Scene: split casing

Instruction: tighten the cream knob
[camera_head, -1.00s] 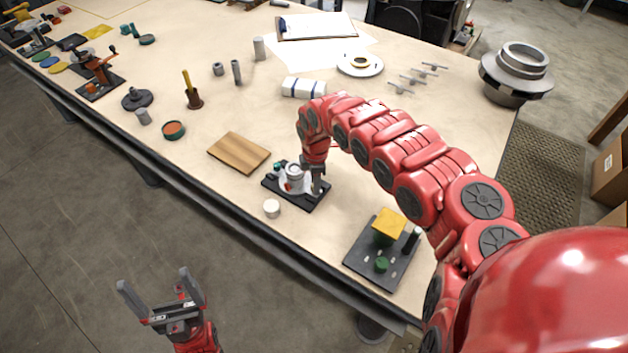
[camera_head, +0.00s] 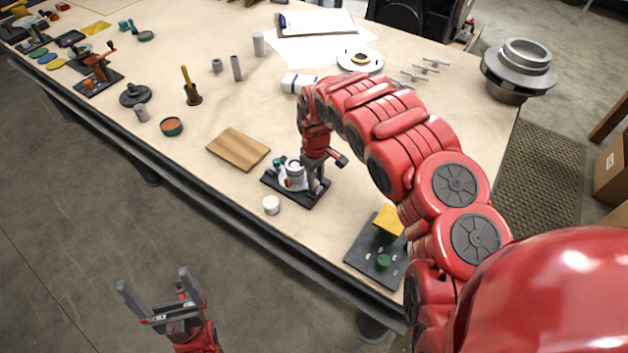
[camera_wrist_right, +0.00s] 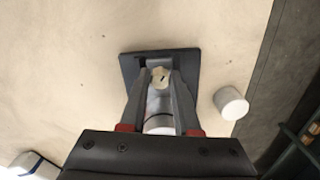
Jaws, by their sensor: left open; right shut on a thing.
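The split casing (camera_head: 292,172) is a pale round body with green and red parts on a black base plate (camera_head: 305,200), near the table's front edge. My right gripper (camera_head: 319,190) points down at the right side of the casing. In the right wrist view, its fingers (camera_wrist_right: 161,78) are closed around the cream knob (camera_wrist_right: 160,74), above the base plate (camera_wrist_right: 130,68). The fingers hide the knob in the head view. My left gripper (camera_head: 155,283) is open and empty, off the table's front edge.
A white cylinder (camera_head: 271,205) stands just in front of the base plate and also shows in the right wrist view (camera_wrist_right: 231,103). A wooden board (camera_head: 238,149) lies to the left. A dark fixture with a yellow block (camera_head: 390,220) stands to the right.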

